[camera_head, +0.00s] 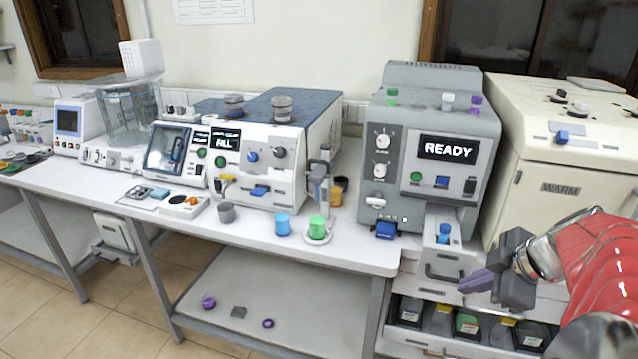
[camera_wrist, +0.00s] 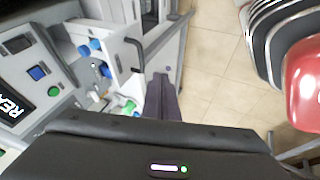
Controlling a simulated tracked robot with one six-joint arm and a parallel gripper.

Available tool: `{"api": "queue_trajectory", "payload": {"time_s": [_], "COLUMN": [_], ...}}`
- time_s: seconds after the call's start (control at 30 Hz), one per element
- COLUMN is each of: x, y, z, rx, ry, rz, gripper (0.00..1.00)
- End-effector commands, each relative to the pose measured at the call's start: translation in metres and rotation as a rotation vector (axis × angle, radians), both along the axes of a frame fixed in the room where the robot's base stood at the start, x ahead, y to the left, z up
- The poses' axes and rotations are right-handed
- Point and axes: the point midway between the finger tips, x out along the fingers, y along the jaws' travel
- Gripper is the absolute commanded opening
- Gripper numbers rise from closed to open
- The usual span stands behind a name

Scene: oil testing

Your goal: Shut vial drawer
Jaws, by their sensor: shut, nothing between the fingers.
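The vial drawer (camera_head: 430,254) sticks out from the lower front of the grey READY machine (camera_head: 435,150), pulled out over the bench edge. A blue-topped vial (camera_head: 444,232) stands in it, and a dark bar handle (camera_head: 443,274) is on its front. My gripper (camera_head: 466,286) is shut and empty, low and just right of the handle in the head view. In the wrist view the closed fingers (camera_wrist: 162,84) lie close to the handle (camera_wrist: 137,52) and drawer front (camera_wrist: 122,72). I cannot tell whether they touch.
Below the bench, an open lower drawer (camera_head: 405,344) holds several dark bottles. A cream WARM machine (camera_head: 560,150) stands right of the grey one. A blue cup (camera_head: 283,225) and green-capped vial (camera_head: 317,225) stand on the bench to the left. Open floor (camera_wrist: 215,60) shows in front.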

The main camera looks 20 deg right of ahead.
Motion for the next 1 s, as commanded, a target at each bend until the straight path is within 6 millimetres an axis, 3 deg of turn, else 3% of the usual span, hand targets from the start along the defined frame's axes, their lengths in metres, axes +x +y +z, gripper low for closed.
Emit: {"api": "queue_trajectory", "payload": {"time_s": [0.33,0.7,1.0], "x": [0.030,0.058,0.063], "y": [0.004,-0.015,-0.018], "z": [-0.046,-0.052,-0.053], "rx": [0.003,-0.001,-0.002], "ry": [0.002,0.001,0.000], "rz": [0.003,0.003,0.003], "gripper": [0.00,0.00,0.00]}}
